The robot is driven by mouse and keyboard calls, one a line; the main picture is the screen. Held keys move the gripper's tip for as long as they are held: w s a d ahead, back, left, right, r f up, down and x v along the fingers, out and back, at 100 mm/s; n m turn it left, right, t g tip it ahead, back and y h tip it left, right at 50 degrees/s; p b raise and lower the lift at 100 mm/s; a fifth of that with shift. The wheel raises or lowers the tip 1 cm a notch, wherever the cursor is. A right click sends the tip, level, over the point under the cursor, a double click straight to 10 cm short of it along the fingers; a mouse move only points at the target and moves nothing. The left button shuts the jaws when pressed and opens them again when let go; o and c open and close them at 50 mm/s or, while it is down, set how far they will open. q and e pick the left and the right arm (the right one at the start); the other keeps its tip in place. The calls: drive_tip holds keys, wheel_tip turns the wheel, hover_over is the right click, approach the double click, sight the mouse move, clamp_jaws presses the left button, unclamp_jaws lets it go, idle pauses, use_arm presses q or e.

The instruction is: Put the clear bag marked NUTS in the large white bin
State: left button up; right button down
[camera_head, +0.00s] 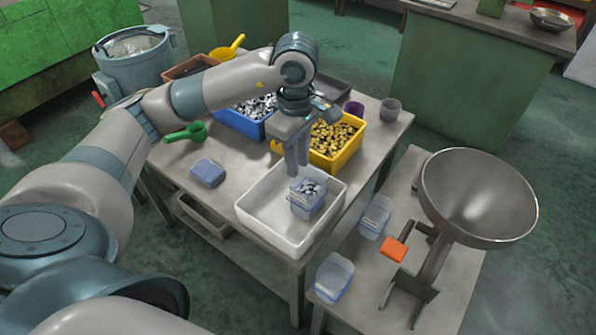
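A large white bin (262,224) stands on the near part of the worktable. A clear, bluish bag or box-like pack (308,207) with small metal parts in it is inside the bin's outline, toward its right back. No NUTS marking is readable on it. My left gripper (298,172) points down over the bin, its fingertips at the pack's upper left edge. The fingers are close together, and I cannot tell whether they grip the pack or whether it rests on the bin floor. My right gripper is out of view.
Behind the bin are a blue bin (240,122) of metal parts and a yellow bin (346,158) of brass-coloured parts. A blue pack (208,172) lies left. Clear containers (375,216) (334,277) and a scale with a large metal pan (480,195) occupy the right bench.

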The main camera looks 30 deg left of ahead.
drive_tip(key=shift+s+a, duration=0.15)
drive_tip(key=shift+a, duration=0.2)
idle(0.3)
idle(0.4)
